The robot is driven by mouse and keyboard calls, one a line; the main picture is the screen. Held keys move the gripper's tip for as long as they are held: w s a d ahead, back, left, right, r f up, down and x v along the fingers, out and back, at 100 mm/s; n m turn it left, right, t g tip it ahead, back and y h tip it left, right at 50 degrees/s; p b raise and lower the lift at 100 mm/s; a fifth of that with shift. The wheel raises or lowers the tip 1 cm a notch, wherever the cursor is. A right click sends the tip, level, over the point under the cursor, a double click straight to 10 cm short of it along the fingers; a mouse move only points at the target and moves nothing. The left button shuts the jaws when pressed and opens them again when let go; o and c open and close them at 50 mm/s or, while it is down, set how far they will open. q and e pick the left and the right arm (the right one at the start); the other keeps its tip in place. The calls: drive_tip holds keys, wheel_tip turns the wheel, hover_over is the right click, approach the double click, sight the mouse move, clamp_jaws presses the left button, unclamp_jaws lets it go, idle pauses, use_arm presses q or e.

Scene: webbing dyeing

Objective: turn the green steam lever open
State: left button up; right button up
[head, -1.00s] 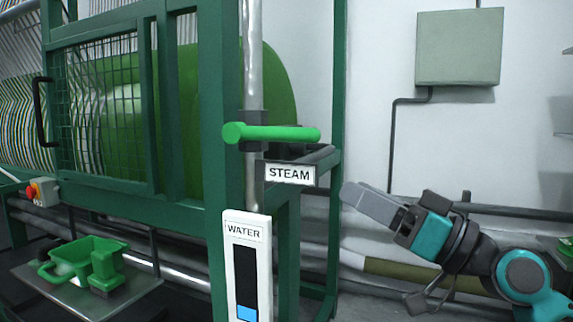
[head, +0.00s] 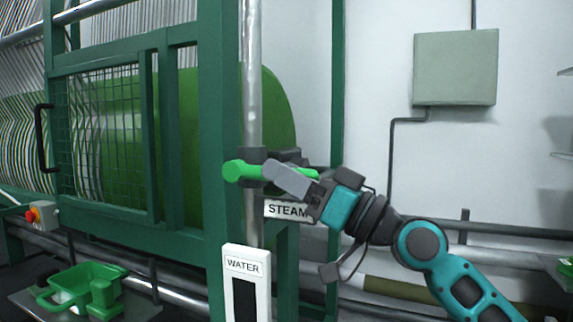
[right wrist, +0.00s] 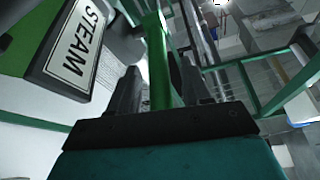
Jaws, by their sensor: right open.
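The green steam lever (head: 241,171) lies roughly level across the vertical steel pipe (head: 251,85), above the STEAM label (head: 287,210). My right gripper (head: 276,174) is at the lever from the right, and its grey fingers hide part of the bar. In the right wrist view the green bar (right wrist: 158,65) runs between the two open dark fingers, with gaps showing beside it. I cannot tell whether either finger touches it. The STEAM label (right wrist: 78,40) is close by on the left there. My left gripper is not in view.
A white WATER gauge (head: 244,264) stands below the lever. Green frame posts (head: 218,120) and a mesh door (head: 105,120) are to the left. A green container (head: 80,284) sits on a tray at lower left. A grey box (head: 455,68) hangs on the back wall.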

drive_tip(key=shift+w+a+r, duration=0.1)
drive_tip(key=shift+w+a, duration=0.05)
drive_tip(key=shift+a, duration=0.1)
drive_tip(key=shift+c, duration=0.5)
clamp_jaws()
